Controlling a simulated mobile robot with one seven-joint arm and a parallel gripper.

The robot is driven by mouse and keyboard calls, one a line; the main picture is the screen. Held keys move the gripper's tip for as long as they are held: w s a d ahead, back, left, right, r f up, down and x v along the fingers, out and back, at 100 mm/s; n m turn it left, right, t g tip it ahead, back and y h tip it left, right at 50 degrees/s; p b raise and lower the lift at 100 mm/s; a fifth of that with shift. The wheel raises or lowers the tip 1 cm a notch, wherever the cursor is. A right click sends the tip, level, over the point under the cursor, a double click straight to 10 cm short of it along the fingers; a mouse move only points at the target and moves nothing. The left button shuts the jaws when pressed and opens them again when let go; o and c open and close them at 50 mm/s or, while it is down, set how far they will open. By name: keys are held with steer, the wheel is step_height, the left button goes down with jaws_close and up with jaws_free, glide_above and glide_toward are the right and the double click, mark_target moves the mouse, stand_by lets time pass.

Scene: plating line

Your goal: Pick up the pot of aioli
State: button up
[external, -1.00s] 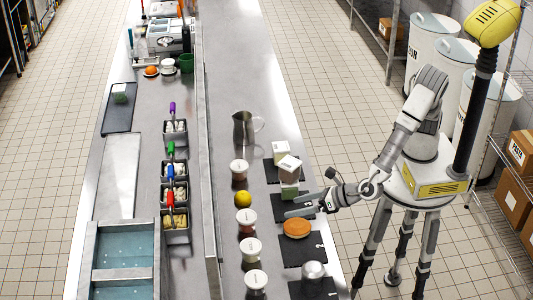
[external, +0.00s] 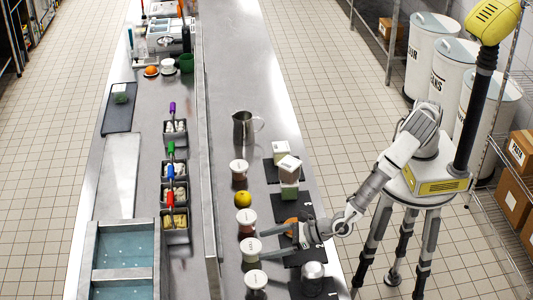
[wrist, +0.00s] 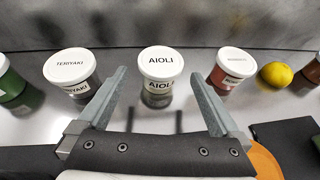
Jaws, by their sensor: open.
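The pot of aioli (wrist: 157,88) is a small clear pot with pale contents and a white lid reading AIOLI. In the external view the pot (external: 251,250) stands upright on the steel counter, in a row of similar pots. My gripper (external: 264,244) is open and empty, its fingers pointing at the pot from the right. In the wrist view the pot appears centred between the two fingertips, apart from both. I cannot tell whether the tips reach past its near side.
A teriyaki pot (wrist: 70,72) stands on the left and a red-filled pot (wrist: 232,72) on the right, both close to my fingertips. A yellow fruit (wrist: 275,75) lies beyond.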

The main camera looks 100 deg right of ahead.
mark_target(255, 246)
steer(key=shift+r+p+x, duration=0.2)
steer(key=shift+p+x, duration=0.25)
steer(key=shift+x, duration=2.5)
steer(key=shift+d, duration=0.1)
steer(key=c, duration=1.2)
steer(key=shift+r, duration=0.15)
